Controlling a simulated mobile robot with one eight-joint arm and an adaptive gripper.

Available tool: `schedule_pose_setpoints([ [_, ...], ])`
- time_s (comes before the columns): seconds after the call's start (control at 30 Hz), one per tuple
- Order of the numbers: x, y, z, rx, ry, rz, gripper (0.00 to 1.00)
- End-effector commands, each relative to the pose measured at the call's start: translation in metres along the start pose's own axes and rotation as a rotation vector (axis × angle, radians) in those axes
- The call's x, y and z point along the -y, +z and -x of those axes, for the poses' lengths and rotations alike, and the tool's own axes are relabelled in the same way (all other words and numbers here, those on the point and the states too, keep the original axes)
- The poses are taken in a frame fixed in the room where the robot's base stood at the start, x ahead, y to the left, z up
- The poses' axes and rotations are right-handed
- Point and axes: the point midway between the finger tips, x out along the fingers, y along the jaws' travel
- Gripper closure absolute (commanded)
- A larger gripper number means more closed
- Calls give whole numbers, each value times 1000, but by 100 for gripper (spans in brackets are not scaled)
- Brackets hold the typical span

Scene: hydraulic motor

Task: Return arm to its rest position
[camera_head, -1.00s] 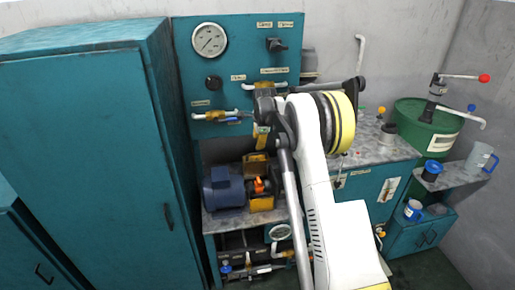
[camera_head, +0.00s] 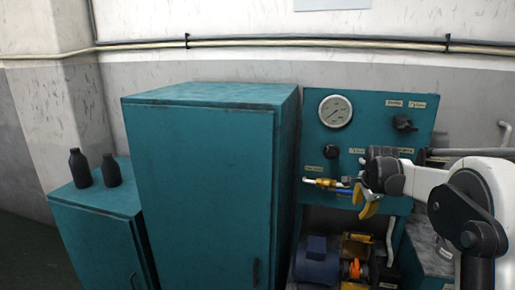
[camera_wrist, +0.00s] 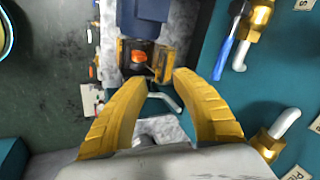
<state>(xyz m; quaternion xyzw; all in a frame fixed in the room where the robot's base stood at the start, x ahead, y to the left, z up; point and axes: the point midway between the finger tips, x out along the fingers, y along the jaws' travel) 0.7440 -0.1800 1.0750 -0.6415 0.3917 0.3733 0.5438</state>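My gripper (camera_head: 366,201) is in front of the teal gauge panel (camera_head: 385,106) in the head view, at the end of my white arm. In the wrist view its two yellow fingers (camera_wrist: 158,82) stand apart with nothing between them. Beyond the gap is the orange and yellow motor unit (camera_wrist: 139,58), some distance away. The same unit shows low in the head view (camera_head: 355,268), beside a blue motor (camera_head: 317,262).
A tall teal cabinet (camera_head: 200,190) stands left of the panel. A low cabinet (camera_head: 95,220) with two dark bottles (camera_head: 80,168) is farther left. Brass fittings (camera_wrist: 270,140) and a blue-handled valve (camera_wrist: 232,48) are close to the right finger. Pipes (camera_head: 300,42) run along the wall.

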Motion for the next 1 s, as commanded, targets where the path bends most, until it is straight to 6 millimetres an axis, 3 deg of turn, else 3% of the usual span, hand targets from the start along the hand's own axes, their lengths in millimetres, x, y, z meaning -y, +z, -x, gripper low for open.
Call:
schedule_pose_setpoints([
  [0.03,-10,16,28,3,-12,82,68],
  [0.2,-51,62,104,2,-54,373,68],
  [0.37,-108,103,159,-5,-94,648,68],
  [0.5,-167,135,190,-20,-131,886,68],
  [0.63,-226,161,205,-39,-165,1102,68],
  [0.8,-287,184,205,-66,-200,1324,68],
  [1.0,-318,195,200,-83,-217,1445,68],
])
